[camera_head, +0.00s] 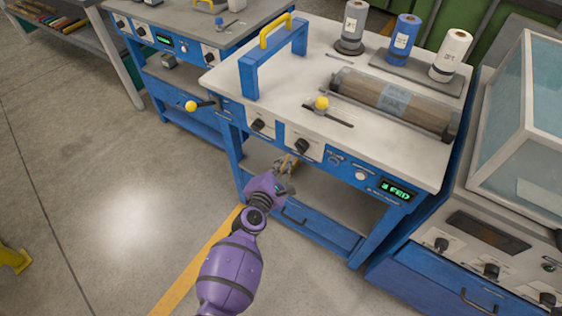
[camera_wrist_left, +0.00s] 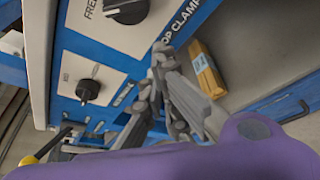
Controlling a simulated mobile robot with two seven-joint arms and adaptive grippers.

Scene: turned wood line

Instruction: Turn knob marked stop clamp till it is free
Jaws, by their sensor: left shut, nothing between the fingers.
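The stop clamp knob (camera_head: 303,146) is a dark knob on a white plate on the blue front of the bench. In the left wrist view the knob (camera_wrist_left: 127,10) is cut by the top edge, beside the partly covered label "OP CLAMP" (camera_wrist_left: 182,28) and the word "FREE" (camera_wrist_left: 91,8). I cannot tell its exact setting. My left gripper (camera_head: 289,161) is shut and empty, just below the knob and apart from it. In the left wrist view its fingers (camera_wrist_left: 162,60) stand in front of the label. My right gripper is not in view.
A second dark knob (camera_head: 258,124) sits on a white plate to the left. A yellow-ended lever (camera_head: 191,106) sticks out at the bench's left side. A wooden block (camera_wrist_left: 206,68) lies on the shelf below. A drawer handle (camera_head: 293,216) is lower down.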

